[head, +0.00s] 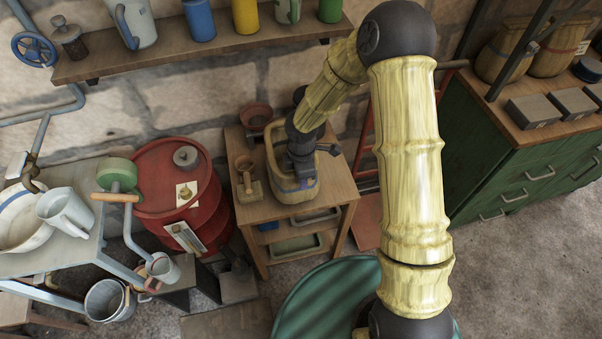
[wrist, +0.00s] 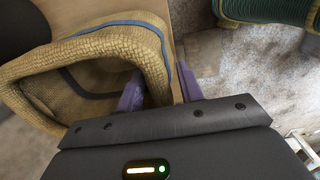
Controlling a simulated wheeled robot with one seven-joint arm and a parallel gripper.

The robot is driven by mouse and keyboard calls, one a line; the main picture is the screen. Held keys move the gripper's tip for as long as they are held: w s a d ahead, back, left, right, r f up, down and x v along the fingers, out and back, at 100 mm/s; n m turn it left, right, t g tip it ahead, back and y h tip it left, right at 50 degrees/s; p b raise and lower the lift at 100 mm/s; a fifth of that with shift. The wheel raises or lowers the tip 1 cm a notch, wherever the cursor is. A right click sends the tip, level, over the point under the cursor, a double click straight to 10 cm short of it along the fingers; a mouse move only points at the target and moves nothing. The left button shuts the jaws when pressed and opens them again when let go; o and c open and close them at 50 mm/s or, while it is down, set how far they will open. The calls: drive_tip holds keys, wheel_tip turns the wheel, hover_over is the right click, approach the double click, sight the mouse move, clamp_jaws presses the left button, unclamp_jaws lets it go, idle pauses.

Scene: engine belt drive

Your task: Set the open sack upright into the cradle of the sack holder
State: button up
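The open sack (head: 293,189) is tan, woven, with a blue band, and is at the small wooden table against the wall. Its thick rolled rim (wrist: 153,62) and hollow inside fill the left of the wrist view. My gripper (head: 302,177) is down at the sack's mouth. In the wrist view my gripper (wrist: 160,88) has one purple finger inside the mouth and the other outside, with the sack wall between them. Whether both fingers press on the wall is unclear. I cannot pick out the sack holder's cradle for certain; my arm hides part of the area behind.
The small table (head: 338,192) also bears a wooden mallet-like tool (head: 246,170) and a reddish bowl (head: 256,117). A red drum (head: 180,190) stands left. A red frame (head: 367,150) leans right. A shelf (head: 200,45) runs above. A green cabinet (head: 530,165) stands right.

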drive_tip(key=shift+r, duration=0.1)
wheel_tip(320, 180, up, 12)
drive_tip(key=shift+s+p, duration=0.2)
drive_tip(key=shift+p, duration=0.2)
idle(0.3)
idle(0.6)
drive_tip(key=s+d+r+m+t, duration=0.1)
drive_tip(key=s+d+r+m, duration=0.2)
drive_tip(key=s+d+m, duration=0.2)
drive_tip(key=s+d+r+m+t, duration=0.1)
drive_tip(key=s+d+r+m, duration=0.2)
drive_tip(key=d+m, duration=0.9)
drive_tip(key=s+m, duration=0.3)
drive_tip(key=m, duration=0.1)
drive_tip(key=shift+r, duration=0.2)
drive_tip(key=shift+o, duration=0.5)
drive_tip(key=shift+c, duration=0.3)
